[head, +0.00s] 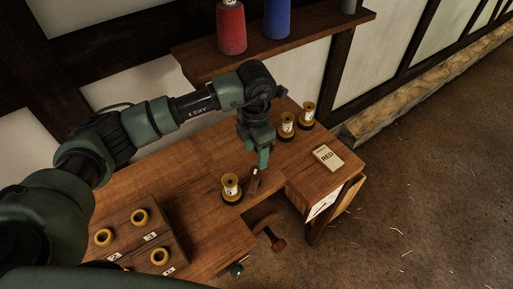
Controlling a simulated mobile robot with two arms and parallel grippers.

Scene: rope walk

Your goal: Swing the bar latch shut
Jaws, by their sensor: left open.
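My left gripper (264,158) points down over the bench (200,160), its jaws open and empty. Just below and beside it stands a short dark bar with a reddish end (254,179), which looks like the bar latch. It is small and partly close behind the fingers, so I cannot tell whether they touch. The bar sticks up from the bench near its front edge, not lying flat. A wooden piece with a dark red knob (278,243) shows lower, beyond the bench edge. A small green and black tip (235,270) at the bottom may be my right gripper.
A labelled spool (231,187) stands just left of the bar. A block with rings and number tags (163,236) sits front left. A shelf (300,52) holds red and blue cones.

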